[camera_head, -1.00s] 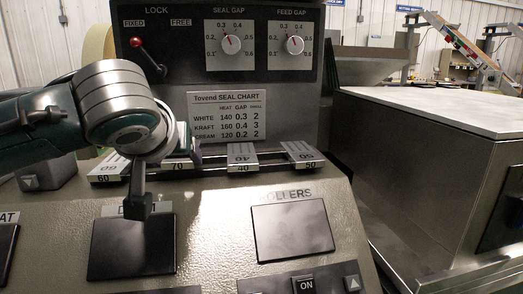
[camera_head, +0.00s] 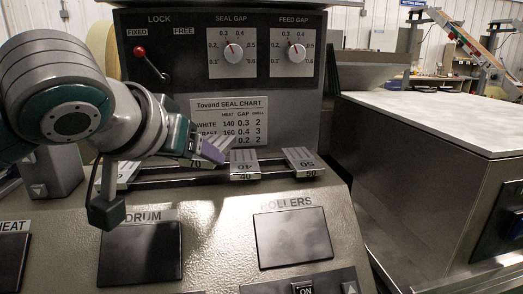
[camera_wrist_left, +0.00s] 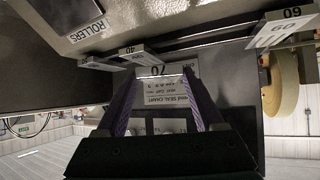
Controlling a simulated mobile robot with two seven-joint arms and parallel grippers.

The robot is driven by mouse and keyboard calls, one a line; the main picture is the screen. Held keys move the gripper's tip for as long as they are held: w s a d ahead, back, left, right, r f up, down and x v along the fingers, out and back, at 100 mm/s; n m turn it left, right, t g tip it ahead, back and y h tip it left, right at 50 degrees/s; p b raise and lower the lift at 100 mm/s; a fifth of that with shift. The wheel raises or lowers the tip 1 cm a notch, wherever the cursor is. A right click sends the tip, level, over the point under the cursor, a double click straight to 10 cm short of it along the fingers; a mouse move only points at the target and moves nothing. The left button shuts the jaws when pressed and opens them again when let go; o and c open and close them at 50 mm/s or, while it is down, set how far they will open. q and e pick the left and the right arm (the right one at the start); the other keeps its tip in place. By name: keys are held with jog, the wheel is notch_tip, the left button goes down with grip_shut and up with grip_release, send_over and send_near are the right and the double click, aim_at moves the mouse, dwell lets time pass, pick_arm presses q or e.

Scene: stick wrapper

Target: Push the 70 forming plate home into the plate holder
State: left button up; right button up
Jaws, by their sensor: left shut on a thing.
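My left gripper (camera_head: 207,152), with purple finger pads, is shut on the 70 forming plate. In the head view only part of the 70 plate (camera_head: 196,163) shows, at the plate holder's rails (camera_head: 170,181); the gripper hides the rest. I cannot tell how deep it sits. The 60 plate (camera_head: 126,173) is to its left, partly behind my arm. The 40 plate (camera_head: 244,164) and 50 plate (camera_head: 303,160) are to its right. My right gripper is not in view.
A seal chart (camera_head: 229,119) is on the upright panel close behind the gripper. A red-knobbed lever (camera_head: 147,60) and two dials (camera_head: 233,53) are above. The sloped panel below carries the drum (camera_head: 140,253) and rollers (camera_head: 292,238) displays. A pale-topped bench (camera_head: 440,115) is at right.

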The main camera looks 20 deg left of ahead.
pick_arm(q)
jog(key=s+d+r+m+g+h+p, duration=0.1)
jog(key=s+d+r+m+h+p, duration=0.3)
jog(key=r, duration=0.4)
jog(key=s+d+r+m+g+h+p, duration=0.1)
jog(key=s+d+r+m+h+p, duration=0.1)
jog(key=s+r+m+h, duration=0.35)
jog(key=w+a+r+n+y+p, duration=0.5)
jog(key=r+p, duration=0.4)
jog(key=p, duration=0.5)
jog(key=w+a+r+n+y+p, duration=0.5)
jog(key=r+n+y+p, duration=0.3)
jog(key=p, duration=0.6)
jog(key=shift+a+r+n, duration=0.45)
jog(key=shift+r, duration=0.3)
jog(key=shift+y, duration=0.25)
jog(key=shift+p, duration=0.3)
